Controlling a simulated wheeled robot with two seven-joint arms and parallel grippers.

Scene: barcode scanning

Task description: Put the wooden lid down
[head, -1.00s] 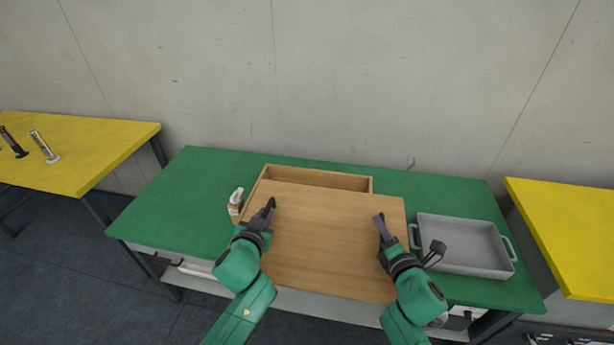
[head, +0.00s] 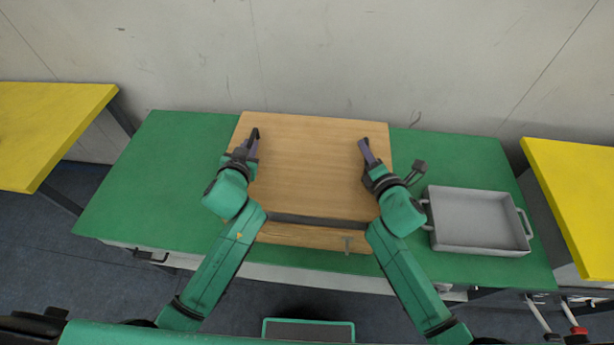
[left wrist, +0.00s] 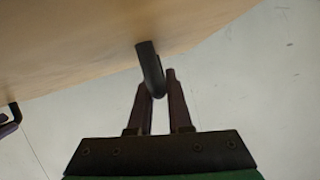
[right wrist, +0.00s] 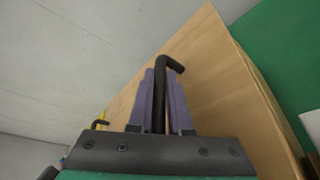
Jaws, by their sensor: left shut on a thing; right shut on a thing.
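The wooden lid (head: 310,165) is a flat light-brown board over the far part of the green table. My left gripper (head: 251,142) is shut on a black handle (left wrist: 150,70) near the lid's left edge. My right gripper (head: 366,152) is shut on a black handle (right wrist: 176,64) near its right edge. The wooden box (head: 310,237) shows its front wall below the lid, with a dark strip of opening between them. The lid covers the rest of the box. I cannot tell how high the lid is above it.
A grey tray with handles (head: 480,220) stands on the right of the green table (head: 145,190). Yellow tables stand at left (head: 45,130) and right (head: 580,190). A grey wall (head: 320,60) is close behind. The table's left part is clear.

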